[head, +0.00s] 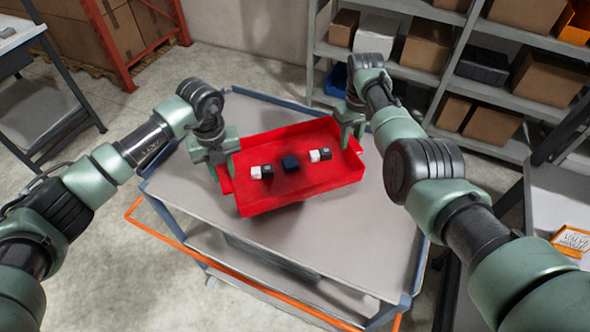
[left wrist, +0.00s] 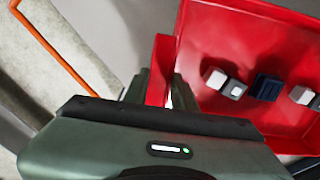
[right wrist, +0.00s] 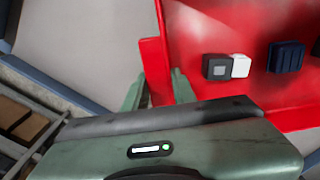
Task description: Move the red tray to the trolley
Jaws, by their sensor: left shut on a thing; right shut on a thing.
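The red tray (head: 330,184) is over the grey top of the trolley (head: 372,235), turned at a slight angle. I cannot tell whether it touches the top. Inside it lie a dark blue block (head: 291,164) and two small white-and-dark pieces (head: 261,172), (head: 320,155). My left gripper (head: 224,172) is shut on the tray's left end; its fingers straddle a red tab in the left wrist view (left wrist: 158,92). My right gripper (head: 350,138) is shut on the right end; the right wrist view shows its fingers around the other red tab (right wrist: 156,88).
The trolley has a blue-grey rim and an orange bar (head: 180,240) along its near left side. Shelves with boxes (head: 426,45) stand behind it. A table with an orange-framed sign (head: 572,241) is at the right. Bare floor (head: 110,270) lies at the left.

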